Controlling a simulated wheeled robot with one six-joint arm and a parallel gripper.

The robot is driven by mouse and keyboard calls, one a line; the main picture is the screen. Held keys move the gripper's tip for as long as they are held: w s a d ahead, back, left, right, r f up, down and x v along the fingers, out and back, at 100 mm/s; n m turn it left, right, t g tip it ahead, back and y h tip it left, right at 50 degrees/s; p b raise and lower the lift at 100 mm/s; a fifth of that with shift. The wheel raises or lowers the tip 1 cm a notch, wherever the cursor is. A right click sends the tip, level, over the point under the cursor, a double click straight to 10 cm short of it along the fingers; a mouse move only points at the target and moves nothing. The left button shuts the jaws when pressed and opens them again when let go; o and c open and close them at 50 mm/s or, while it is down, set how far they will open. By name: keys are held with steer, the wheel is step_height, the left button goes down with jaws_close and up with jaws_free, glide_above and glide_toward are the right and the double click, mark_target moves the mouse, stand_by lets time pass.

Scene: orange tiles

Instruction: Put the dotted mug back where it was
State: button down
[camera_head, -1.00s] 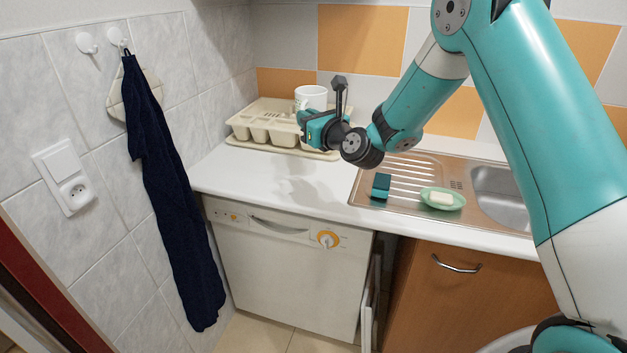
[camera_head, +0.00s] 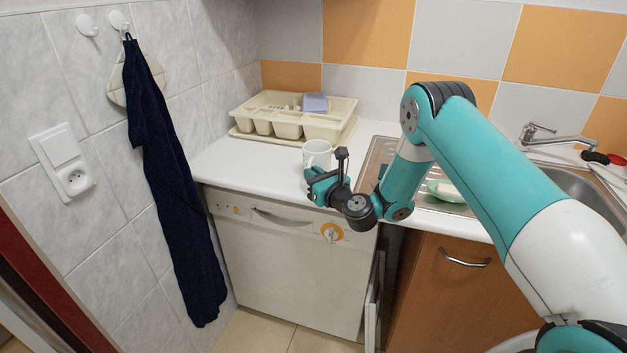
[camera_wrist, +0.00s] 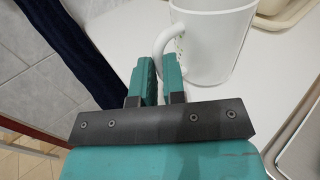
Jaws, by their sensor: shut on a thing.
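The mug (camera_head: 317,154) is white and upright in the head view, at or just above the white worktop near its front edge; I cannot tell whether it touches. My gripper (camera_head: 313,178) is at the front side of the mug. In the wrist view my gripper (camera_wrist: 160,80) has its teal fingers on either side of the mug's handle, shut on it.
A cream dish rack (camera_head: 290,120) holding a blue-grey item (camera_head: 315,103) stands on a tray at the back. A steel sink (camera_head: 375,152) with a green soap dish (camera_head: 445,190) is right. A dark towel (camera_head: 165,180) hangs left. The worktop's left part (camera_head: 240,165) is clear.

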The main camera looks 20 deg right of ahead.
steer(key=shift+f, duration=0.45)
steer(key=shift+f, duration=0.1)
steer(key=c, duration=1.2)
jaws_free()
steer(key=shift+s, duration=0.1)
